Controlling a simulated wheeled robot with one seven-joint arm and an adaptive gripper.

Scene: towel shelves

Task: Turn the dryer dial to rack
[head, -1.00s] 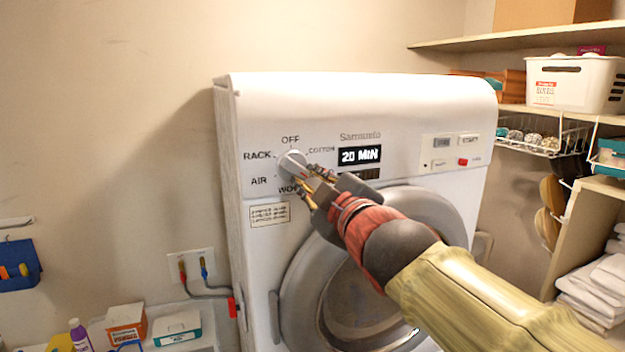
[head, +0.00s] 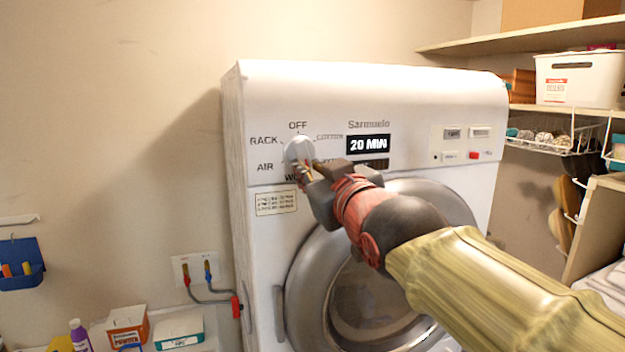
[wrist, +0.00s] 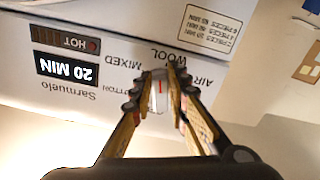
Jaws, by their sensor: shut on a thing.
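The dryer dial (head: 298,149) is a round pale knob on the upper left of the white dryer's (head: 300,90) front panel. OFF is printed above it, RACK and AIR to its left, COTTON to its right. WOOL and MIXED show in the wrist view, which is upside down. My gripper (head: 306,172) reaches in from the lower right and is shut on the dial. In the wrist view the fingers (wrist: 160,82) stand on either side of the dial, with a short red mark (wrist: 160,87) between them. I cannot tell which label the mark points to.
The display (head: 369,144) reads 20 MIN. The round dryer door (head: 300,280) is below, partly behind my arm. Shelves with a white basket (head: 578,80) stand at the right. Taps with hoses (head: 196,272) are on the left wall, above a few boxes.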

